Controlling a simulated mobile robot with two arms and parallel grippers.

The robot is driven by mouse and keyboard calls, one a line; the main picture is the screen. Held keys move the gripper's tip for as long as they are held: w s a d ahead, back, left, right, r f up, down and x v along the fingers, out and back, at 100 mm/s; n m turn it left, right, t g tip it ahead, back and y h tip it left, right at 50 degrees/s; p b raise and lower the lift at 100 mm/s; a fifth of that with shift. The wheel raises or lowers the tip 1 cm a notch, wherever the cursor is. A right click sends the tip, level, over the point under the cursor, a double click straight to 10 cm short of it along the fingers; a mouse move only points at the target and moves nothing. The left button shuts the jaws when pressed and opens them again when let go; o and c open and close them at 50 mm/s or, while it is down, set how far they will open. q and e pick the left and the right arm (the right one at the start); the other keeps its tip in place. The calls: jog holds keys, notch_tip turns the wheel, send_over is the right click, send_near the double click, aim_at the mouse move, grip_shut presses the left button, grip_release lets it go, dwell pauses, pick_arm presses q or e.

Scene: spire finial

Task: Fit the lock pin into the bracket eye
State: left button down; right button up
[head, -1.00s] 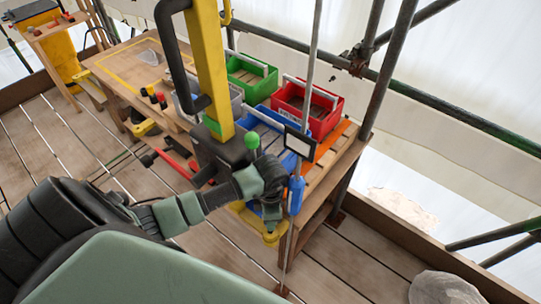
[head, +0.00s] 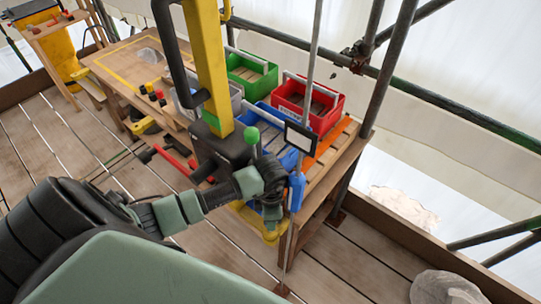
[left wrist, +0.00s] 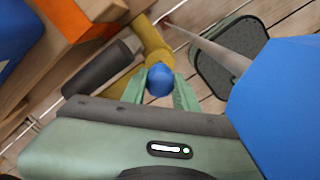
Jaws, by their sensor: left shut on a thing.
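My left gripper (left wrist: 158,94) is shut on a blue round-headed piece (left wrist: 160,80), apparently the lock pin. Only its ball head shows between the green fingertips; its shank is hidden. A yellow part (left wrist: 151,42), perhaps the bracket, lies just behind the blue head in the left wrist view. I cannot make out its eye, or whether the pin touches it. In the head view my left gripper (head: 272,214) points down by the bench's near corner, above a yellow part (head: 268,236); the pin is hidden there. My right gripper is not in view.
A thin upright rod (head: 314,60) carries a blue body (head: 297,190) close beside my left gripper; the body also fills the right of the wrist view (left wrist: 285,110). Green (head: 250,75), red (head: 325,110) and blue bins stand on the bench. A scaffold pole (head: 390,80) rises behind.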

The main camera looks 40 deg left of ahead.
pick_arm(q)
jog(key=shift+f+b, duration=1.95)
jog(key=shift+f, duration=0.35)
jog(key=c, duration=1)
grip_release()
jog(key=shift+r, duration=0.1)
